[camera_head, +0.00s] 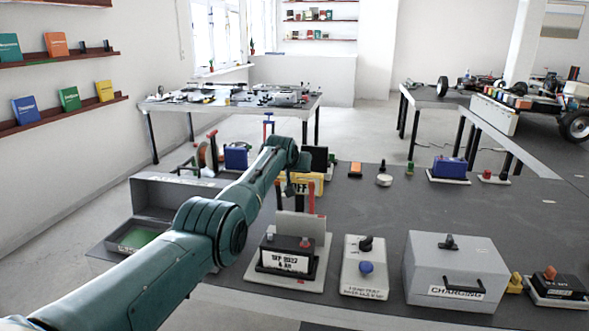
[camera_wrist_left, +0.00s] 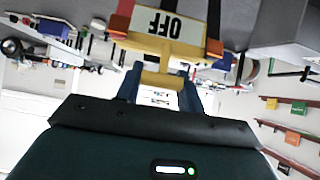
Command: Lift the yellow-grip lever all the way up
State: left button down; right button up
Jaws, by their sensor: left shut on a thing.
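The yellow-grip lever shows in the left wrist view as a yellow bar (camera_wrist_left: 165,80) joined to a yellow frame. A white OFF plate (camera_wrist_left: 160,24) sits on that frame and reads upside down there. My left gripper (camera_wrist_left: 160,86) has its two dark fingers on either side of the yellow bar and is shut on it. In the head view the yellow OFF part (camera_head: 303,189) shows just past the end of my left arm, which hides some of it and most of the gripper. The lever's pivot is not clear. My right gripper is in neither view.
On the dark bench (camera_head: 370,220) stand a black-and-white boxed device (camera_head: 289,255), a blue-knob panel (camera_head: 364,265) and a grey CHARGING box (camera_head: 455,270). An open grey case (camera_head: 168,200) is left of my arm. A blue box (camera_head: 449,167) sits farther back. The bench's middle right is clear.

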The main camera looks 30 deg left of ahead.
pick_arm(q)
jog(key=c, duration=0.9)
grip_release()
jog(key=shift+f, duration=0.1)
jog(key=shift+s+d+r+p, duration=0.1)
jog(key=shift+s+r+p, duration=0.35)
jog(key=shift+p, duration=0.2)
jog(key=v, duration=1.2)
jog(key=shift+f, duration=0.15)
jog(key=shift+f, duration=0.1)
